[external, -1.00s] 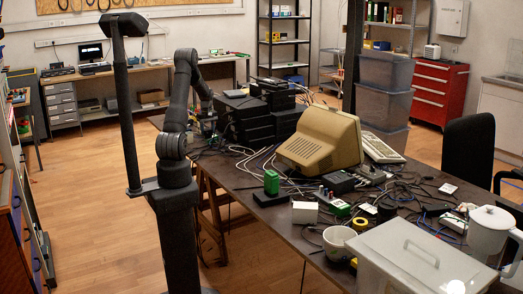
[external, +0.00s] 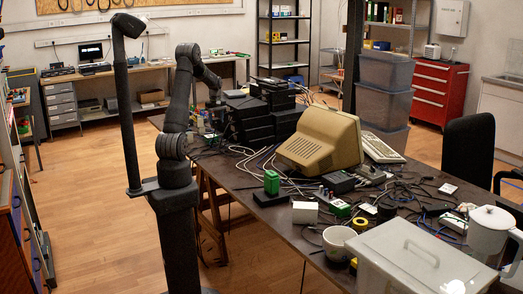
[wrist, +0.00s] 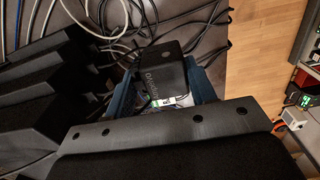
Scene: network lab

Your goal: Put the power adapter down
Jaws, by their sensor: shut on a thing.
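The power adapter (wrist: 166,72) is a black block with pale lettering and a small white-and-green label. In the wrist view it sits between the two blue fingers of my gripper (wrist: 162,88), which is shut on it. In the external view my gripper (external: 215,101) is small, over the far left end of the dark table (external: 240,172), left of the stacked black boxes. The adapter cannot be made out clearly there, and its height above the table is hard to tell.
Black boxes (external: 254,118) are stacked just right of my gripper, and also fill the left of the wrist view (wrist: 50,85). Loose cables (wrist: 100,25) lie around the adapter. A beige monitor (external: 318,140) stands farther right. The wooden floor (wrist: 258,35) shows past the table edge.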

